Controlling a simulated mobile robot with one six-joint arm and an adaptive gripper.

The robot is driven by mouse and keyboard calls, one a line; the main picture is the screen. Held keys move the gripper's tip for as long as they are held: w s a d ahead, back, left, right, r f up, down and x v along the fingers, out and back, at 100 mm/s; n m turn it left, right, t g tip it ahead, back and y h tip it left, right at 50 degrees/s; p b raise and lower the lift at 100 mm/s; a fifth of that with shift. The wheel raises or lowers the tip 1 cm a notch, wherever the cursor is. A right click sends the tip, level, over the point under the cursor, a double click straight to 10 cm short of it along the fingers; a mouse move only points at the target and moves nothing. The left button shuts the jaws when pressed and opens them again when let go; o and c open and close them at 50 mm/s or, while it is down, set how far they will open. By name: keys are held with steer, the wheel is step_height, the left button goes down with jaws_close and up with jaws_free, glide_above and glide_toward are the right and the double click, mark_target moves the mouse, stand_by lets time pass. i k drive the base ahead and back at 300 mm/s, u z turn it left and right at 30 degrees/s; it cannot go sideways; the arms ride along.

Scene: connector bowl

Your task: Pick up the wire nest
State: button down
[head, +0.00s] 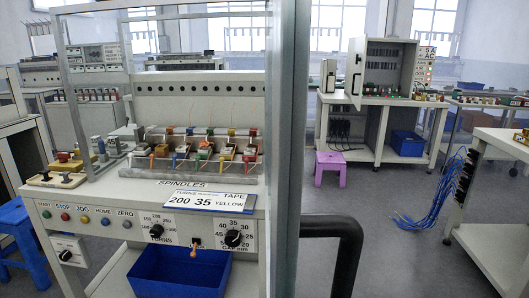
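A tangle of blue wires (432,215) is at the right in the head view. The wires run from a dark rack (465,176) on the side of a pale bench down to the floor, where they bunch up. It is the only wire tangle I can make out clearly, but I cannot tell for sure that it is the wire nest. My gripper is not in view.
A winding machine (200,88) stands at the left with a blue bin (180,272) below. A grey vertical post (289,150) and a dark bent bar (345,250) stand near. A purple stool (330,167) is farther back. Grey floor (395,255) is open before the wires.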

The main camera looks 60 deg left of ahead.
mark_target(204, 144)
steer(key=u, duration=0.05)
steer(key=i, duration=0.65)
steer(key=u, duration=2.85)
